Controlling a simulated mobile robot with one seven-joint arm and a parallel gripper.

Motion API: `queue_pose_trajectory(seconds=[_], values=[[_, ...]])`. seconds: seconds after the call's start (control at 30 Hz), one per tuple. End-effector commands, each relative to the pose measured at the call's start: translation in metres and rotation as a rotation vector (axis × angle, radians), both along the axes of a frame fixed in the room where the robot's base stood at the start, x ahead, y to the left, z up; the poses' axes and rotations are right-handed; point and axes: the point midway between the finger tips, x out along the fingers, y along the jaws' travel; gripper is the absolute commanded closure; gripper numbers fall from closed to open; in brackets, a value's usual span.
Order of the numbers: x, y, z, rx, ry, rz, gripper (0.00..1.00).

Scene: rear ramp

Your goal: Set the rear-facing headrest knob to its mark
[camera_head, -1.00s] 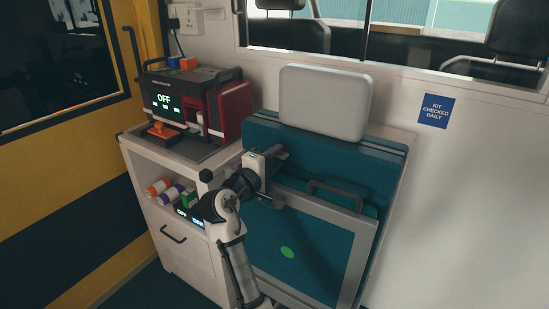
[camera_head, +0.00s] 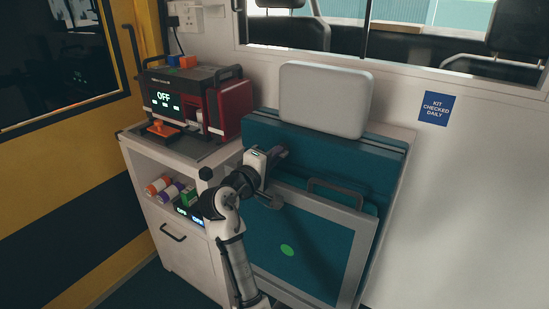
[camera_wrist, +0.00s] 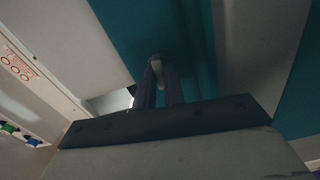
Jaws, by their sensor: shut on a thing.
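The headrest (camera_head: 325,101) is a pale grey pad above the teal seat back (camera_head: 385,150). In the wrist view a small pale knob (camera_wrist: 155,66) sticks out from a teal surface, between the tips of my two fingers. My gripper (camera_wrist: 158,78) is shut on this knob. In the head view my gripper (camera_head: 280,153) reaches the left side of the seat back, below the headrest, and the knob is hidden there. I cannot make out a mark beside the knob in either view.
A cabinet (camera_head: 172,232) with a device reading OFF (camera_head: 170,98) and several coloured rolls stands close left of my arm. A grey-framed folded panel with a dark handle (camera_head: 338,190) and a green dot (camera_head: 287,250) lies right of my arm.

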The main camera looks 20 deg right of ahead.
Motion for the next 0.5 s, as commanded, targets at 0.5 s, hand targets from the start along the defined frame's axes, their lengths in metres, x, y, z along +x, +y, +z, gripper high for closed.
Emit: queue_pose_trajectory(seconds=[0.5], values=[[0.0004, 0.0011, -0.0029, 0.284, -0.363, 0.001, 1.00]])
